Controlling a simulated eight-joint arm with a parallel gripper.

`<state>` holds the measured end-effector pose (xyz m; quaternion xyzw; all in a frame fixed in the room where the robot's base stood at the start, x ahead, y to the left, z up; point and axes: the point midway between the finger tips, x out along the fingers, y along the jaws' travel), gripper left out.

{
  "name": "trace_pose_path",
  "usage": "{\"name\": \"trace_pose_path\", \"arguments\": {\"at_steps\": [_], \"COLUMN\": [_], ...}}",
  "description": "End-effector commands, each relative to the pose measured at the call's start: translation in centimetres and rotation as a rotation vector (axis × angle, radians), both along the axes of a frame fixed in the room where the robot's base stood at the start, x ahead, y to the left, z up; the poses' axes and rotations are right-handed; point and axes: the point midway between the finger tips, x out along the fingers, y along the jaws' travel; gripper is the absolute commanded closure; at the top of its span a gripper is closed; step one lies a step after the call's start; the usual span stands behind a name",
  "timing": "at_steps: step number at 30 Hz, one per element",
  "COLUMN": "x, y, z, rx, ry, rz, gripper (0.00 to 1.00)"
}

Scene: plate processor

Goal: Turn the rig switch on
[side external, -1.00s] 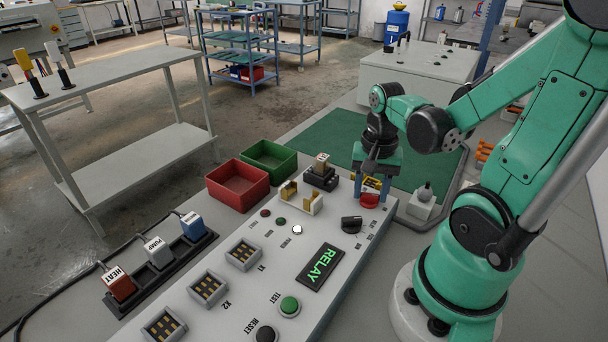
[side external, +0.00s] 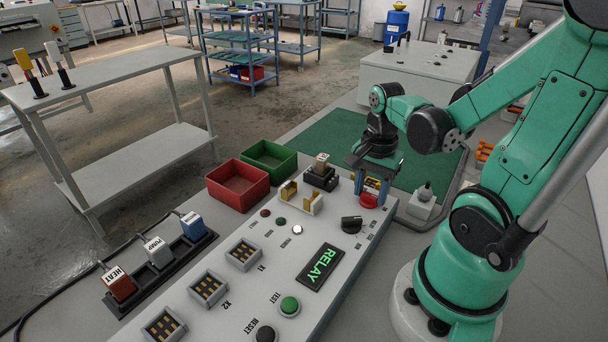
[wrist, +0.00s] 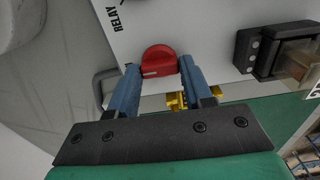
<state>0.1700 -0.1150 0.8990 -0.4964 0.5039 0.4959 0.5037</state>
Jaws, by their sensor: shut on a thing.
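The red rotary switch (side external: 369,200) is on the far right end of the white panel (side external: 236,293). It also shows in the wrist view as a round red knob (wrist: 159,59) with a pale mark line. My gripper (side external: 371,188) points down over it, and its two blue fingers are closed on the red knob's sides. In the wrist view the fingertips (wrist: 159,68) flank the knob left and right. The fingers partly hide the knob in the side view. Which printed position the mark points at cannot be read.
Yellow parts (wrist: 177,101) sit just behind the red knob. A black relay socket (side external: 321,177) and red (side external: 237,186) and green (side external: 268,162) bins stand left.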

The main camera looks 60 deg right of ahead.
Motion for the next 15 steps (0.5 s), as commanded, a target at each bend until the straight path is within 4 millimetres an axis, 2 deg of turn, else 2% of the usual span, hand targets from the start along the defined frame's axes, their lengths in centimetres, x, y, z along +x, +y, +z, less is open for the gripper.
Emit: {"name": "trace_pose_path", "arguments": {"at_steps": [5,6,9,15], "x": [-0.02,-0.02,-0.02,-0.01], "y": [0.03,0.03,0.03,0.02], "z": [-0.01,-0.01,-0.01,0.00], "rx": [0.001,0.001,0.001,0.001], "ry": [0.000,0.000,0.000,0.000], "rz": [-0.002,-0.002,-0.001,0.000], "gripper": [1.00,0.50,0.24,0.24]}}
